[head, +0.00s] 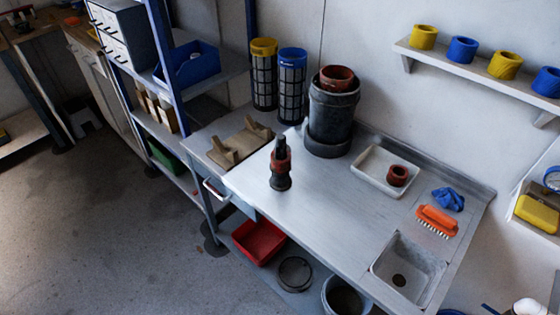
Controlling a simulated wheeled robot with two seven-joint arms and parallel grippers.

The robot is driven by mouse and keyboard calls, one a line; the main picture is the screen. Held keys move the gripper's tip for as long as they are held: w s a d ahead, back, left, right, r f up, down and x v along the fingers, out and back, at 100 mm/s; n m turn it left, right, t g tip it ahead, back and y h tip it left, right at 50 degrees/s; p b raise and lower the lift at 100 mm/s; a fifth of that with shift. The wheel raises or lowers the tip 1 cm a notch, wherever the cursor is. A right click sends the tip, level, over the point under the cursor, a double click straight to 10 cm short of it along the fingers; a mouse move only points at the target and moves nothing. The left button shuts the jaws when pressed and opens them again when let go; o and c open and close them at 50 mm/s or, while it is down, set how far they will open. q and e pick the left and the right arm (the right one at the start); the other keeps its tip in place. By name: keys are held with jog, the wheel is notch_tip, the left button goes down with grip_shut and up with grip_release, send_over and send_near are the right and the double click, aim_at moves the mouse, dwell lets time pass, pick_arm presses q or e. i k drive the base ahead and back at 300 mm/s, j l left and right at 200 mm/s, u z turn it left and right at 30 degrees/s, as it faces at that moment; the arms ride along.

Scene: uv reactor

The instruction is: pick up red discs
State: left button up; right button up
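No loose flat red disc stands out clearly. A dark red ring-shaped piece (397,175) lies in a white tray (366,178) on the right part of the metal bench. Another red-brown round piece (337,78) sits in the open top of a dark grey cylindrical vessel (331,118) at the bench's back. A black upright fitting (280,180) with a red band around its middle stands near the bench's front edge. Neither of my grippers shows in the head view.
A blue cloth (448,199) and an orange brush (436,221) lie near the sink (408,270). A wooden cradle (239,142) and yellow- and blue-topped filter cylinders stand left. A red bin (259,240) sits below. The middle bench top and left floor are clear.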

aim_at(278, 166)
jog(key=j+z, duration=0.1)
jog(key=z, duration=0.65)
jog(key=j+z, duration=0.35)
jog(key=k+j+z, duration=0.1)
jog(key=j+z, duration=0.25)
jog(key=k+j+z, duration=0.1)
jog(key=j+z, duration=0.25)
jog(key=k+j, duration=0.15)
jog(key=j, duration=0.2)
jog(key=k+j+z, duration=0.1)
jog(key=j, duration=0.25)
jog(key=k+j, duration=0.2)
jog(key=j, duration=0.15)
jog(key=k+j, duration=0.15)
jog(key=j, duration=0.2)
jog(key=z, duration=0.05)
